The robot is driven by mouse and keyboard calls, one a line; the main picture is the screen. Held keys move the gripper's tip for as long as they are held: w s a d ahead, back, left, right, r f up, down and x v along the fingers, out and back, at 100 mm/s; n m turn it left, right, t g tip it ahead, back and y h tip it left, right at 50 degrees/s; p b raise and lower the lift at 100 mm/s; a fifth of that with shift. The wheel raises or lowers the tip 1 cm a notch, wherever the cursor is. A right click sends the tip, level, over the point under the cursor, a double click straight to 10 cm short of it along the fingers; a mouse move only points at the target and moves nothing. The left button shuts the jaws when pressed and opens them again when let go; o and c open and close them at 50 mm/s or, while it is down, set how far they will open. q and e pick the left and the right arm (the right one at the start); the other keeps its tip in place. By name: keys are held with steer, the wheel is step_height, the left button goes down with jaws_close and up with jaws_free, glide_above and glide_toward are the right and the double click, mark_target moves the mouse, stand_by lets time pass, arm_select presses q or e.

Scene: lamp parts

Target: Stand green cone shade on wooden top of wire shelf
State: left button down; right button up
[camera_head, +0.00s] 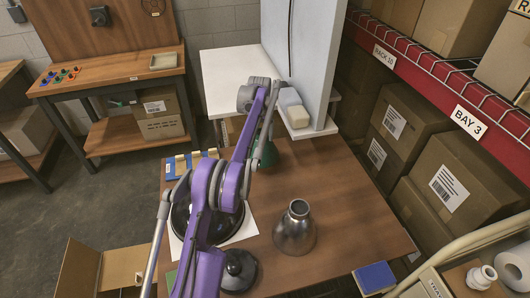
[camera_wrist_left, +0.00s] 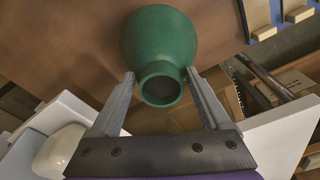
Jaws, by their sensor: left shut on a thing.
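The green cone shade (camera_head: 268,156) is at the far side of the wooden table (camera_head: 345,205), partly hidden behind my left arm in the head view. In the left wrist view the shade (camera_wrist_left: 160,35) shows its round open neck towards the camera. My left gripper (camera_wrist_left: 160,84) is shut on the shade near this neck, with one finger on each side. In the head view the left gripper (camera_head: 262,128) is small and partly hidden by its arm. Whether the shade touches the table cannot be told. My right gripper is not in view. I cannot clearly identify a wooden-topped wire shelf.
A metal shade (camera_head: 295,229) stands on the table, right of my arm. A black lamp part (camera_head: 238,270) is near the front. A white shelf unit (camera_head: 222,80) with a tall panel (camera_head: 302,50) stands behind. Red racking (camera_head: 425,75) with boxes lines the right.

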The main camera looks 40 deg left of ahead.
mark_target(261, 142)
arm_select(q)
steer(key=shift+f, duration=2.1)
